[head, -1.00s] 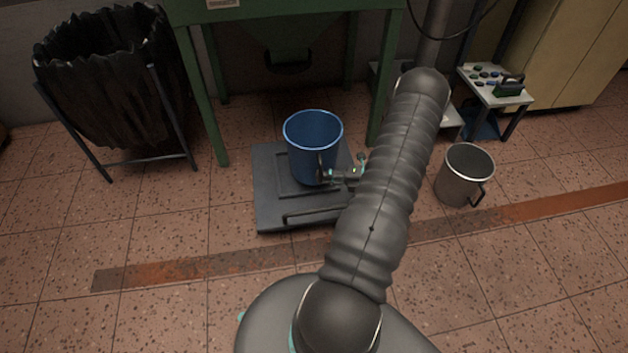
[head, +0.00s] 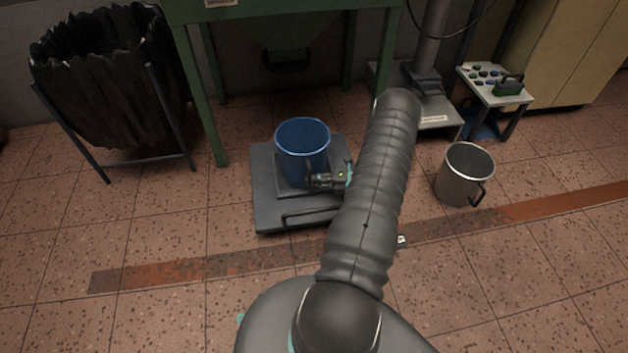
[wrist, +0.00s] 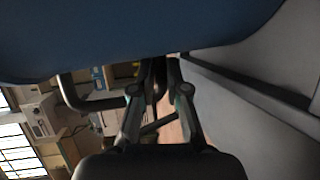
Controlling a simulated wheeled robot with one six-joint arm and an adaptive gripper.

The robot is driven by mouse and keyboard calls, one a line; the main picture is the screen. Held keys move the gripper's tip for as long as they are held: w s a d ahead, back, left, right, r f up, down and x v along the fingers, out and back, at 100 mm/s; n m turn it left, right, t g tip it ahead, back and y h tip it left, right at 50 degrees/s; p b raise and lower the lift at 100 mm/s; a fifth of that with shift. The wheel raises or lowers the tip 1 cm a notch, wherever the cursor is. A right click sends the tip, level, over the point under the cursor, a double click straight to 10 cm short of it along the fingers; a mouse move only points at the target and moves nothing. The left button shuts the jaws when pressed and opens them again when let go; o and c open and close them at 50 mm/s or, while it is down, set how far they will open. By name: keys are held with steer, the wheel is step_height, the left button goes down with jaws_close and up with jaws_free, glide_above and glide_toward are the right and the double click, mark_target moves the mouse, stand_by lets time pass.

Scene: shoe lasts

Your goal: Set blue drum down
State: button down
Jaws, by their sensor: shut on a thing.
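The blue drum (head: 302,150) is an open-topped blue bucket, upright over the grey platform (head: 265,190) in the head view. I cannot tell for sure whether its base touches the platform. My gripper (head: 318,180) is at the drum's near right side, shut on its handle. In the wrist view the drum's blue wall (wrist: 130,35) fills the top, and my gripper's fingers (wrist: 158,75) close on the dark handle below it. The drum's underside is hidden.
A green frame (head: 205,90) stands behind the platform. A grey metal bucket (head: 455,180) stands on the floor at right. A black bag bin (head: 110,90) is at left, and a small table (head: 490,95) at back right. The floor in front is mostly clear.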

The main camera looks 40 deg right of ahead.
steer(key=shift+f, duration=0.15)
steer(key=c, duration=1.2)
jaws_free()
